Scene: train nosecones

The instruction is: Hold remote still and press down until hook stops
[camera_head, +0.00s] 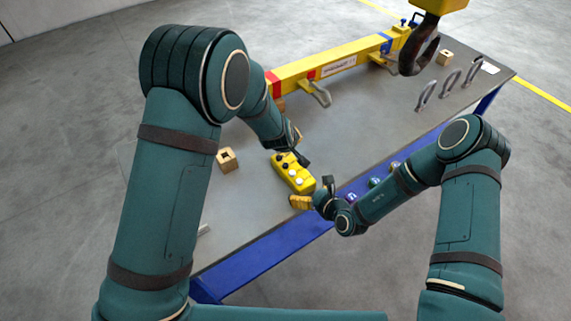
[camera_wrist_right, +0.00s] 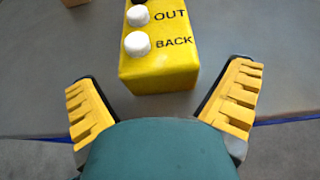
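The yellow remote (camera_head: 293,174) lies on the table near its front edge, with dark and white buttons. In the right wrist view its near end (camera_wrist_right: 158,72) shows white buttons marked OUT and BACK. My right gripper (camera_head: 315,193) is open at the remote's near end. Its yellow-padded fingers stand apart on either side in the wrist view (camera_wrist_right: 161,95), with gaps to the remote. My left gripper (camera_head: 299,155) is at the remote's far end, partly hidden by its own arm; its opening is unclear. The dark hook (camera_head: 418,54) hangs under a yellow block at the upper right.
A yellow beam (camera_head: 330,65) with red and blue bands lies along the table's back. Several grey shackles (camera_head: 450,83) lie at the right. Wooden blocks (camera_head: 227,159) stand on the grey table (camera_head: 350,125). Small coloured items sit near the blue front edge.

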